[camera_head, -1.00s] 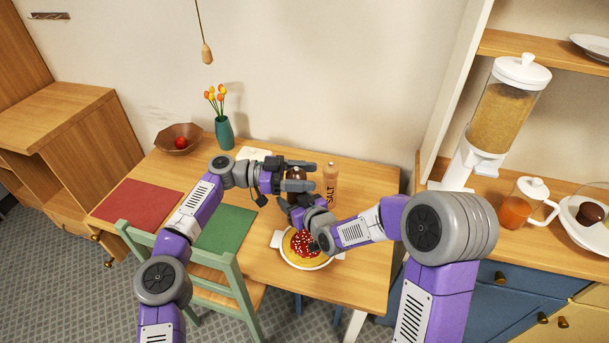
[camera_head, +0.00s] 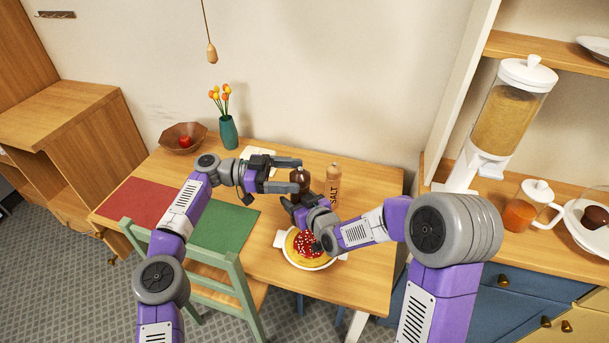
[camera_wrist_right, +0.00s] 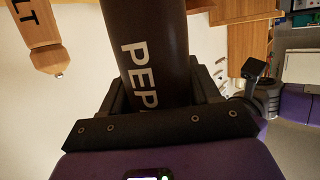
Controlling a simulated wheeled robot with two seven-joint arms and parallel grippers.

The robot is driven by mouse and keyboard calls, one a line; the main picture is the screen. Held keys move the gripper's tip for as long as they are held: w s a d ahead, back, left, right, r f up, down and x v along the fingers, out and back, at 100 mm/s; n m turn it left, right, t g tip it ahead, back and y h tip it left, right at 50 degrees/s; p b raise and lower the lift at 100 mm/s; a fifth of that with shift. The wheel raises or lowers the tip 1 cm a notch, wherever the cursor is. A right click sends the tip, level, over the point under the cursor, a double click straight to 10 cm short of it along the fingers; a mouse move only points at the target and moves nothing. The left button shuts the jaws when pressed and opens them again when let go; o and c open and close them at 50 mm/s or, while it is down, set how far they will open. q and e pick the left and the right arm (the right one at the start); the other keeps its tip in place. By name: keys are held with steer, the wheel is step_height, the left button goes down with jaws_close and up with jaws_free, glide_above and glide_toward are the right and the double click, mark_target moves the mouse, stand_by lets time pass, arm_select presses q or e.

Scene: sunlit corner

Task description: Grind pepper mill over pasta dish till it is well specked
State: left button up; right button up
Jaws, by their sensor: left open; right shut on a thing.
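The dark brown pepper mill (camera_head: 300,176) stands roughly upright, its rounded top showing at the back of the pasta dish. My right gripper (camera_head: 293,206) is shut on its body; the right wrist view shows the lettering "PEP" on the mill (camera_wrist_right: 152,50) between the fingers (camera_wrist_right: 160,92). My left gripper (camera_head: 297,175) is open, its fingers pointing right at the mill's top; I cannot tell whether they touch it. The white pasta dish (camera_head: 307,267) holds yellow pasta with red sauce and pale bits. My right wrist hides part of it. I cannot make out pepper specks.
A wooden salt mill (camera_head: 333,184) stands just right of the pepper mill. Red (camera_head: 135,203) and green (camera_head: 226,228) mats lie on the table's left part, with a green chair (camera_head: 190,262) before them. A teal vase (camera_head: 228,133) and a brown bowl (camera_head: 174,146) stand behind.

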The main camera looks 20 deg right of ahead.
mark_target(293, 170)
arm_select(q)
steer(key=shift+v, duration=1.45)
steer(key=shift+d+r, duration=0.1)
